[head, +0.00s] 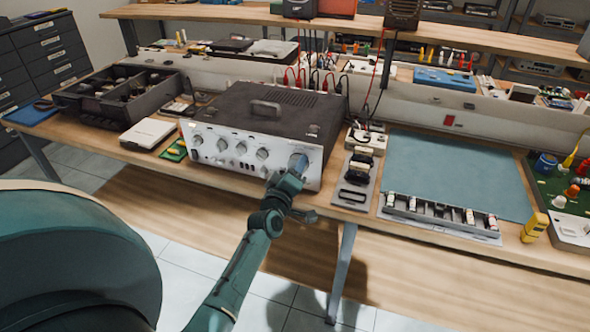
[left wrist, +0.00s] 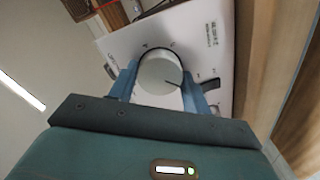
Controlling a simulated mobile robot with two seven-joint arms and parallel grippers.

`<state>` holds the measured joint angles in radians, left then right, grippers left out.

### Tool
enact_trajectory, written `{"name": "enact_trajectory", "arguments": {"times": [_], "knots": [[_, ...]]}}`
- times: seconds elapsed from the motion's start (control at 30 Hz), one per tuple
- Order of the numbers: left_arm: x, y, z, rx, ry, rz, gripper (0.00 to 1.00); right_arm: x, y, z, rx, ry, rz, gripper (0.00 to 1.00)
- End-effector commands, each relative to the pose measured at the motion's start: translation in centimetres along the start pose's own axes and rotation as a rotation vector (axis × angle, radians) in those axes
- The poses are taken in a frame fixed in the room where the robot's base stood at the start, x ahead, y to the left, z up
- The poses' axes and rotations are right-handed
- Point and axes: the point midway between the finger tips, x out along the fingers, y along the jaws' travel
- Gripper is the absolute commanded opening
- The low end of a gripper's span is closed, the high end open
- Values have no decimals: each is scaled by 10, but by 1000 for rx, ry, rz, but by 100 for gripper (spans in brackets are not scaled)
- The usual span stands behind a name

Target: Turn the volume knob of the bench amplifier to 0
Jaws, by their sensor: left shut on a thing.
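The bench amplifier (head: 225,150) stands on the wooden bench, with a silver front panel and a dark top. Its volume knob (left wrist: 160,75) is a large round silver knob with a dark pointer line, seen in the left wrist view; the line points to the lower right of that picture. My left gripper (head: 298,164) is at the right end of the panel. In the left wrist view its two blue fingers (left wrist: 158,86) are shut on the knob, one on each side. In the head view the gripper largely hides the knob. My right gripper is not in view.
Smaller knobs (head: 262,154) line the panel to the left. A black parts tray (head: 115,100) and a white box (head: 148,133) stand left of the amplifier. Cables run behind the amplifier.

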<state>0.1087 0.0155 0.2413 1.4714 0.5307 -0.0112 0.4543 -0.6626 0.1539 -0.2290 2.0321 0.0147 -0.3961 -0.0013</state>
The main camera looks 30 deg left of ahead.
Motion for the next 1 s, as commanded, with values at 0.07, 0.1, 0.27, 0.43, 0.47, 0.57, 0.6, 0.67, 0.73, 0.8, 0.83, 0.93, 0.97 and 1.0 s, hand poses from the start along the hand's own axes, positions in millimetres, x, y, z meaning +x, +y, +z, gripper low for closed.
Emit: {"name": "enact_trajectory", "arguments": {"times": [0.07,0.1,0.27,0.43,0.47,0.57,0.6,0.67,0.73,0.8,0.83,0.93,0.97,1.0], "knots": [[0,0,1,-6,-1,-1,25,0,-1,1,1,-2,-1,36],[0,0,1,-6,-1,-1,25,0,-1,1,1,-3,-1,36],[0,0,0,-5,-1,-1,55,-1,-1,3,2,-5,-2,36],[0,0,0,-3,-1,0,69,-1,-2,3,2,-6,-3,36],[0,0,0,-3,-1,0,70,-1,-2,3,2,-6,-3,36],[0,0,0,-3,-1,0,70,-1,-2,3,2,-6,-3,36],[0,0,0,-2,0,0,70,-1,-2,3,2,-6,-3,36],[0,0,0,-2,0,0,70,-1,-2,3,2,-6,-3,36],[-2,0,0,-2,-1,-1,70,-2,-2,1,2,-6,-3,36],[-8,1,0,-1,-3,-2,70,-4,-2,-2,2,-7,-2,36],[-12,1,0,0,-3,-3,70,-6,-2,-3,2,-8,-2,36],[-30,2,-2,0,-3,-4,70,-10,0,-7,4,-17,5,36],[-36,2,-2,0,-4,-4,70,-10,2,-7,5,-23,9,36],[-46,2,-2,0,-4,-5,70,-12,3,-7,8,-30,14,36]]}}
